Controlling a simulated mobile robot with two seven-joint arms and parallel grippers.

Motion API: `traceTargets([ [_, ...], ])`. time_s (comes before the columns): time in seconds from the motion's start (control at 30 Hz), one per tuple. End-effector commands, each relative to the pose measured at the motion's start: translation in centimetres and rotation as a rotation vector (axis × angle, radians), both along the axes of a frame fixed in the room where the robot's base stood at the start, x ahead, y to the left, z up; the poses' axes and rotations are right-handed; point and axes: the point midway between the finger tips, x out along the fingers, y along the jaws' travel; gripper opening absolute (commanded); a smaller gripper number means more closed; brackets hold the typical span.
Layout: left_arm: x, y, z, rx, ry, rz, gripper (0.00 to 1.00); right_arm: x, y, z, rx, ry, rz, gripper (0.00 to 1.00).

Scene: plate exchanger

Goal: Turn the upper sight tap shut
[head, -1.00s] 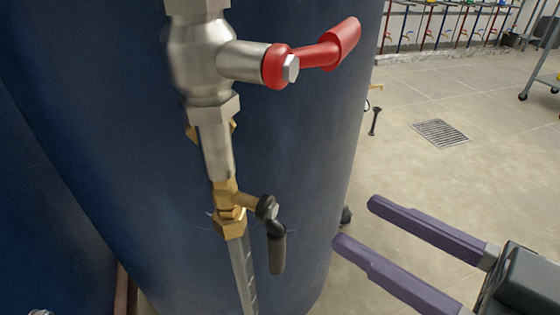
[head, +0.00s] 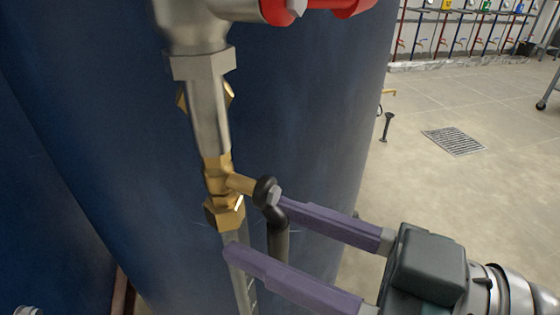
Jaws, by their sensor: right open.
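The upper sight tap (head: 240,183) is a brass fitting on the sight glass (head: 240,275) in front of a dark blue tank. Its black lever (head: 278,238) hangs down from a dark hub on the right of the brass body. My right gripper (head: 252,225) comes in from the lower right with two purple fingers. It is open, and the lever shows between the fingers, one behind and one in front in the picture. I cannot tell whether either finger touches it. The lower end of the lever is hidden behind the nearer finger. My left gripper is not in view.
A large steel valve (head: 192,25) with a red handle (head: 335,5) sits above the tap, partly cut off by the top edge. The blue tank (head: 320,110) stands close behind. Open tiled floor with a drain grate (head: 455,141) lies to the right.

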Motion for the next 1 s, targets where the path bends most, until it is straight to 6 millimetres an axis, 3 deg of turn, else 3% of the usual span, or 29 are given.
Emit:
traceTargets([
  [0.27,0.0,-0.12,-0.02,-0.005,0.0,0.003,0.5,0.12,0.21,0.0,-0.001,0.0,0.0,0.56],
  [0.77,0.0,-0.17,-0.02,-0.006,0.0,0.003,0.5,0.1,0.18,0.0,0.0,0.0,-0.001,0.01],
  [1.0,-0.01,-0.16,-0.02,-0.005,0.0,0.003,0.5,0.1,0.18,-0.01,0.0,0.0,-0.001,0.0],
])
